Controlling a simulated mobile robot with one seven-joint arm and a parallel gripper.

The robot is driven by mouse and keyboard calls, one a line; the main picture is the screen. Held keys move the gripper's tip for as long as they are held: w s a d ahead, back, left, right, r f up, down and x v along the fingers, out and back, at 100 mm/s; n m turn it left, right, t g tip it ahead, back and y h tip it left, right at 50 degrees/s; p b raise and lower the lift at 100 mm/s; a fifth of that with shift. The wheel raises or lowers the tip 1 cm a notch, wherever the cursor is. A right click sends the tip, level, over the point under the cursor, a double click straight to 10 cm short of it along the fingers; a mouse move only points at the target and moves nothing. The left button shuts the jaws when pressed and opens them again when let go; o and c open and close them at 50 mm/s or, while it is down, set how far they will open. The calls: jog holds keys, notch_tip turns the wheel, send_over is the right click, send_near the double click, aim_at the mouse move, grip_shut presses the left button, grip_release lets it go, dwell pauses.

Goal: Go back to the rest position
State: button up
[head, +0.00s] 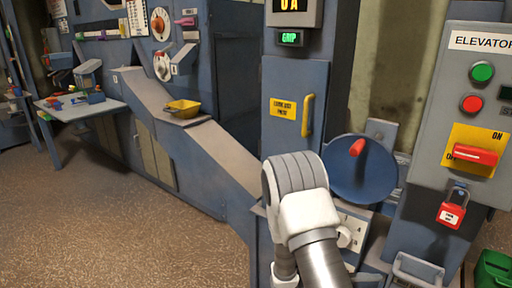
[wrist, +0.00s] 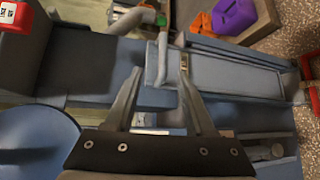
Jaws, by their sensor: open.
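My gripper (wrist: 160,80) shows in the wrist view with its two fingers spread apart and nothing held between them. A grey bar-like handle (wrist: 163,62) shows beyond and between the fingertips; I cannot tell how far off it is. In the head view my arm rises from the bottom, in front of the machine, and its bent joint hides part of the panel behind; the gripper itself cannot be made out there. The blue handwheel (head: 362,180) with a red knob (head: 357,147) is just right of my arm. Its rim also shows at the wrist view's left edge (wrist: 35,140).
The elevator control box (head: 470,100) with a red switch (head: 475,154) and red padlock (head: 451,213) stands at right. A blue worktable (head: 75,108) is at far left. The brown floor (head: 110,220) at left is clear.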

jog(key=s+a+r+m+t+y, duration=0.1)
jog(key=s+a+r+t+y, duration=0.1)
jog(key=s+a+r+y, duration=0.55)
jog(key=s+a+r+t+y, duration=0.1)
jog(key=s+a+r+y, duration=0.3)
jog(key=r, duration=0.6)
jog(key=s+a+r+m+t+y, duration=0.1)
jog(key=s+a+r+t+y, duration=0.15)
jog(key=a+r+y, duration=0.4)
notch_tip(320, 180, up, 19)
jog(key=h+p, duration=0.2)
jog(key=p, duration=1.5)
jog(key=shift+s+f, duration=0.2)
jog(key=shift+s, duration=0.1)
jog(key=shift+w+g, duration=0.1)
jog(key=shift+g, duration=0.15)
